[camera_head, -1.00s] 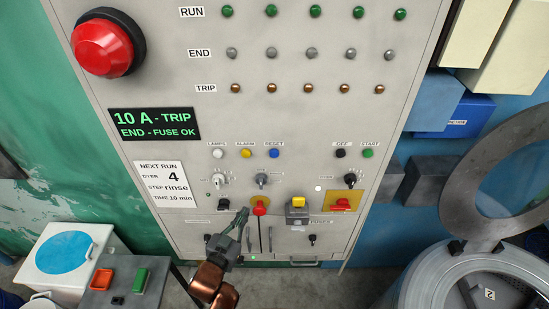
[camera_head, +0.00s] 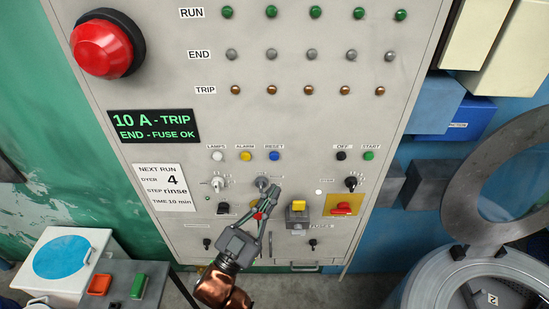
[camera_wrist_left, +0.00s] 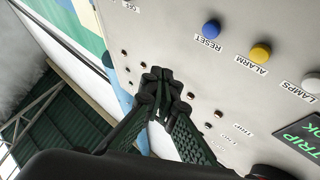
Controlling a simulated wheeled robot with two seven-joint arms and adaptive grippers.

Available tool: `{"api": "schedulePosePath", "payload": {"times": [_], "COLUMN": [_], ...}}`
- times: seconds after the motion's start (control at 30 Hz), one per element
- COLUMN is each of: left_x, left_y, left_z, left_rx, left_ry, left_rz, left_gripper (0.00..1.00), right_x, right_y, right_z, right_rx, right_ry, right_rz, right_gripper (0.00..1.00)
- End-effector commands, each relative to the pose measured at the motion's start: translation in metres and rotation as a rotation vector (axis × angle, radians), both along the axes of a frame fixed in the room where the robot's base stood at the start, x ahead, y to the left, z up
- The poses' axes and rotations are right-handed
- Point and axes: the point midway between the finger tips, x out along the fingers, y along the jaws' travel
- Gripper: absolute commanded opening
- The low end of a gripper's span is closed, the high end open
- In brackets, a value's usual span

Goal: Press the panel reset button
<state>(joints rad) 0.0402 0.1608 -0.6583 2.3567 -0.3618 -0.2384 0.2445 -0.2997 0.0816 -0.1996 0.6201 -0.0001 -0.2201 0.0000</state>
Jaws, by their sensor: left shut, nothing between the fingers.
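The blue RESET button (camera_head: 274,156) sits on the grey panel (camera_head: 300,120), right of the yellow ALARM button (camera_head: 246,156) and above a rotary switch (camera_head: 262,183). It also shows at the upper middle of the left wrist view (camera_wrist_left: 211,29). My left gripper (camera_head: 272,190) is shut and empty. Its fingertips are below the RESET button in the head view, near the rotary switch, and cover part of a red knob (camera_head: 259,215). In the wrist view the fingertips (camera_wrist_left: 156,80) are apart from the button. I cannot tell if they touch the panel. My right gripper is not in view.
A white LAMPS button (camera_head: 217,156) is left of ALARM. A black OFF button (camera_head: 341,156) and a green START button (camera_head: 368,156) are to the right. A yellow-topped switch (camera_head: 299,205) stands right of my gripper. A large red button (camera_head: 102,48) is at upper left.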

Motion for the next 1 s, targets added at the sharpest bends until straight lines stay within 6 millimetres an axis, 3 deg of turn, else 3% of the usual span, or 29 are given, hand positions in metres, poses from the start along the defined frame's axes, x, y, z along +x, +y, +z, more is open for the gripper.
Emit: {"api": "schedulePosePath", "payload": {"times": [0.37, 0.8, 1.0], "left_x": [0.009, 0.067, 0.083], "left_y": [0.000, 0.000, 0.000], "left_z": [-0.001, -0.001, 0.000], "left_rx": [0.002, 0.002, 0.001], "left_ry": [0.001, 0.002, 0.002], "left_rz": [0.001, 0.002, 0.001], "left_gripper": [0.00, 0.00, 0.00], "right_x": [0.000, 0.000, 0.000], "right_y": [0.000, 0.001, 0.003], "right_z": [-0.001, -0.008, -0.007], "right_rx": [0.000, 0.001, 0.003], "right_ry": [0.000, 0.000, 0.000], "right_rz": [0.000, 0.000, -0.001], "right_gripper": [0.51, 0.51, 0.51]}}
